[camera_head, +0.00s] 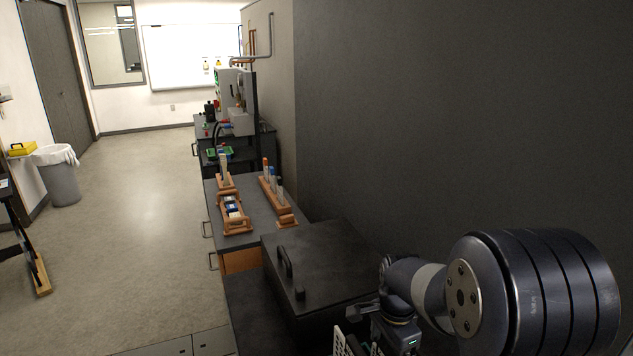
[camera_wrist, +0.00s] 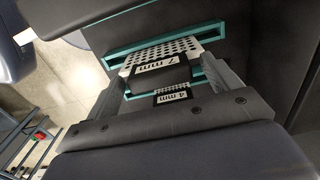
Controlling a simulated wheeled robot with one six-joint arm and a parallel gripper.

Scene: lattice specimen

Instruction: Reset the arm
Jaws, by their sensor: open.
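My gripper (camera_wrist: 172,82) is open in the wrist view, with its two dark fingers apart. Beyond and between the fingers are a white perforated lattice specimen labelled "7 mm" (camera_wrist: 160,66) and a smaller one labelled "4 mm" (camera_wrist: 172,96). They lie by teal slotted holders (camera_wrist: 195,34). I cannot tell whether the fingers touch the 4 mm piece. In the head view my arm reaches in from the lower right, and its wrist end is low, near the bottom edge. A white perforated piece (camera_head: 341,343) shows beside it, and the fingertips are hidden there.
A dark lidded box (camera_head: 325,262) with a handle stands left of my arm. Behind it, a counter (camera_head: 238,190) holds wooden racks (camera_head: 236,222) and bottles. A dark wall (camera_head: 450,110) rises at right. The floor (camera_head: 140,220) at left is open, with a bin (camera_head: 62,182) farther off.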

